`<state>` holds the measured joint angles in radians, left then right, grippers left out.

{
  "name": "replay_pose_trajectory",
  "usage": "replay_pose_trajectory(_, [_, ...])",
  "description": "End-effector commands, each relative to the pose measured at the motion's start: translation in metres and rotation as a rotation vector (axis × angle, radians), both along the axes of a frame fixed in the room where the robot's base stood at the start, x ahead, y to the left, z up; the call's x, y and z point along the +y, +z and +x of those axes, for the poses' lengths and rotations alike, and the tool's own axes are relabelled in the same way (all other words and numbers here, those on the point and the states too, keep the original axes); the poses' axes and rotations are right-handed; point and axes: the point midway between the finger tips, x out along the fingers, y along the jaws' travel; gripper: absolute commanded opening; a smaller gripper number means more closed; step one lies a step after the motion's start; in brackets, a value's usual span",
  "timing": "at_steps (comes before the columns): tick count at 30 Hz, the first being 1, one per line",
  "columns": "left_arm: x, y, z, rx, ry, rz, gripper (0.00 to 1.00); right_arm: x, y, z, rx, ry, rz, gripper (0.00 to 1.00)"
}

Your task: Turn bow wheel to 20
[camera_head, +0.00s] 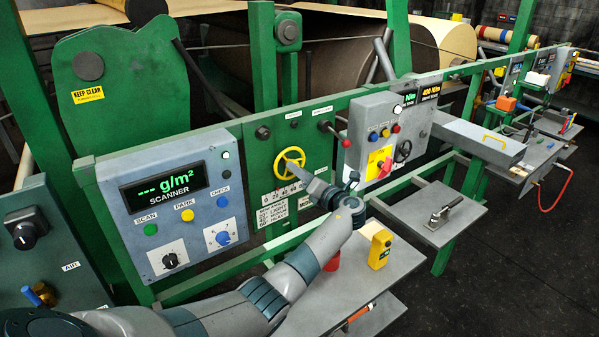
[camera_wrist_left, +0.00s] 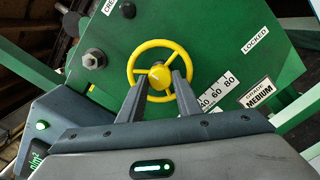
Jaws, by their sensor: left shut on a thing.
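The yellow bow wheel (camera_head: 290,151) is mounted on the green panel; it also shows in the left wrist view (camera_wrist_left: 171,45), with spokes and a central hub. My left gripper (camera_head: 297,167) reaches it from the front. In the left wrist view its fingers (camera_wrist_left: 159,82) lie either side of the hub, shut on the wheel. A white number scale (camera_head: 282,194) sits below the wheel; 40, 60 and 80 are legible in the wrist view (camera_wrist_left: 218,92). The gripper partly covers the scale, and I cannot read the wheel's setting. My right gripper is not in view.
The scanner box (camera_head: 175,205) is left of the wheel. A red-knobbed lever (camera_head: 335,134) and a grey control box (camera_head: 389,134) are on its right. A grey shelf (camera_head: 330,295) below carries a yellow device (camera_head: 380,249). Another shelf (camera_head: 425,205) stands further right.

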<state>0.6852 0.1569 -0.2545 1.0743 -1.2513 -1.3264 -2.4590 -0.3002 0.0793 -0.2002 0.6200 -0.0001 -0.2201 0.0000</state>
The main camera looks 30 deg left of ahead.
Motion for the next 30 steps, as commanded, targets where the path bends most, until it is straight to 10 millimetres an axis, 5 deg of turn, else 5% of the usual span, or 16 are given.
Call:
replay_pose_trajectory(12, [0.0015, 0.0018, -0.0001, 0.35, 0.003, 0.149, 0.09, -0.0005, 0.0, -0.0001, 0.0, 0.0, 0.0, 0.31])
replay_pose_trajectory(30, [0.0022, 0.0021, -0.0003, 0.642, 0.004, 0.271, 0.09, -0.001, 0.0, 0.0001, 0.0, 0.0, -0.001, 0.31])
